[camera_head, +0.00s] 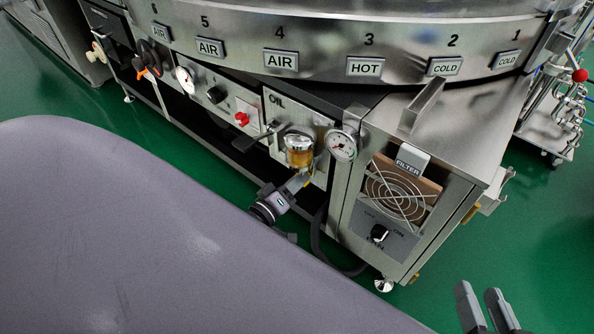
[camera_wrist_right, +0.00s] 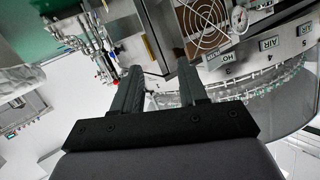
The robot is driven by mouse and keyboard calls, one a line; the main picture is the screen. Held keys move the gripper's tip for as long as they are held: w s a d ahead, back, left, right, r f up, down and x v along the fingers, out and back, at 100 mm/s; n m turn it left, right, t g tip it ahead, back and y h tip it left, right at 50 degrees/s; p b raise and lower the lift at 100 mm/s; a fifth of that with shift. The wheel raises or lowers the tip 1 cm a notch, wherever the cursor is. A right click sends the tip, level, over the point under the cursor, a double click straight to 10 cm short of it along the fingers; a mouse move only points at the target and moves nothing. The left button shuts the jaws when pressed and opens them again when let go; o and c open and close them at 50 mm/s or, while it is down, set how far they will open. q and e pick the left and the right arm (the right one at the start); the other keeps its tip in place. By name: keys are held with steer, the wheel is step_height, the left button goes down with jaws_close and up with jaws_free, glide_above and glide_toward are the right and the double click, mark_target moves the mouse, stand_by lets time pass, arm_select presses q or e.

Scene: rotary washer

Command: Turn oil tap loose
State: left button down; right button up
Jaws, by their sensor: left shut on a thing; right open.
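The oil unit has an amber bowl (camera_head: 299,157) with a metal top, beside the OIL label on the washer's front panel. My left gripper (camera_head: 302,180) is just below the bowl, its fingers shut on a small part there, which looks like the oil tap; the fingers mostly hide it. A dark lever (camera_head: 252,138) sticks out left of the bowl. My right gripper (camera_head: 488,306) is open and empty at the lower right, apart from the machine. It also shows in the right wrist view (camera_wrist_right: 160,78), with a clear gap between its fingers.
A round gauge (camera_head: 341,145) sits right of the bowl. The filter box (camera_head: 398,193) has a wire fan guard and a black knob (camera_head: 378,233). A red emergency-style knob (camera_head: 242,119) is to the left. Green floor (camera_head: 530,240) is free at the right.

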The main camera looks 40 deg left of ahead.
arm_select(q)
steer(key=n, duration=0.5)
steer(key=shift+n+b, duration=0.4)
arm_select(e)
steer(key=shift+s+d+t, duration=0.1)
steer(key=shift+d+t, duration=0.2)
steer(key=shift+r, duration=0.25)
arm_select(q)
steer(key=c, duration=1.2)
jaws_free()
steer(key=shift+o, duration=0.2)
